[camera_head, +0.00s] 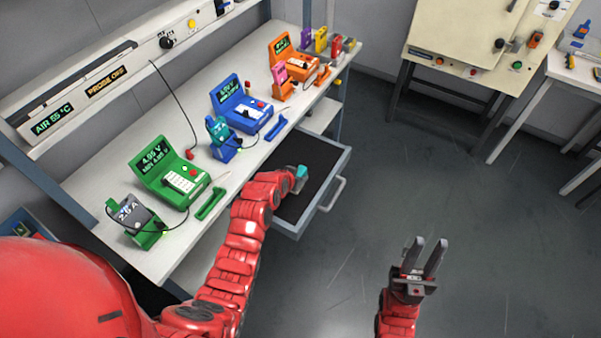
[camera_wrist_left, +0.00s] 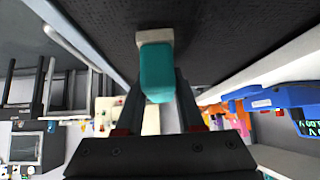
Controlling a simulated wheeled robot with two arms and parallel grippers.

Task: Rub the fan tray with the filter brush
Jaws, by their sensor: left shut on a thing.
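The filter brush (camera_head: 301,172) has a teal handle; in the left wrist view (camera_wrist_left: 157,72) its pale head (camera_wrist_left: 155,36) points at a dark surface. My left gripper (camera_head: 294,180) is shut on its handle, seen between the two fingers in the wrist view. The fan tray appears to be the pulled-out drawer-like tray (camera_head: 318,154) with a black textured floor, also in the wrist view (camera_wrist_left: 230,35). The brush is over its front part, its head at or very near the floor; exact contact is unclear. My right gripper (camera_head: 425,255) is open and empty, away from the bench.
The white bench (camera_head: 165,245) above the tray carries a green tester (camera_head: 170,172), a blue tester (camera_head: 240,103) and an orange tester (camera_head: 295,60), with handsets and cables. A grey handle (camera_head: 332,195) sticks out from the tray's front. The floor to the right is clear.

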